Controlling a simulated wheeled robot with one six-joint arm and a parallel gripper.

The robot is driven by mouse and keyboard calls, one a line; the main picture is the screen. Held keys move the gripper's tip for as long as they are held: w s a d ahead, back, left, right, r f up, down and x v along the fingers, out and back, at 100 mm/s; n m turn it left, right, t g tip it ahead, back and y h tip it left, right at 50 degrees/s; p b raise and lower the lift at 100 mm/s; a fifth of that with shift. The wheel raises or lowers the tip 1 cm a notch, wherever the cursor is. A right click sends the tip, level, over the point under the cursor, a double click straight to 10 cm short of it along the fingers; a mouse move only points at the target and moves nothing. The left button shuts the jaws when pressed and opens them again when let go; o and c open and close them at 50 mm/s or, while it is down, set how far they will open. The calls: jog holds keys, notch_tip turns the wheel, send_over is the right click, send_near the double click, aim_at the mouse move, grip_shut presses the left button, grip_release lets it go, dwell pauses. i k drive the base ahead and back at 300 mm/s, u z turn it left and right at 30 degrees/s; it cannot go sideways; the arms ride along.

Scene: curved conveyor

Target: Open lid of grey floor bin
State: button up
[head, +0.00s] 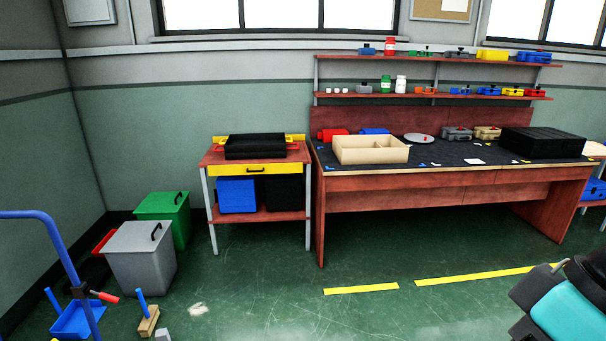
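The grey floor bin (139,267) stands on the green floor at the lower left. Its flat grey lid (128,237) is shut, with a dark handle (156,231) at the right side of the top. A green bin (170,212) with a similar dark handle stands right behind it. My arm shows only in part at the lower right corner, far from the grey bin. My gripper's fingertips are not visible.
A red-topped side table (257,160) stands right of the bins, and a long workbench (430,187) beyond it. The middle floor is clear.

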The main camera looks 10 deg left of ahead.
aim_at(134, 236)
jog(key=u, duration=0.2)
jog(key=i, duration=2.05)
jog(key=u, duration=1.05)
jog(key=i, duration=1.9)
jog(key=u, duration=1)
jog(key=i, duration=0.55)
jog(key=u, duration=0.05)
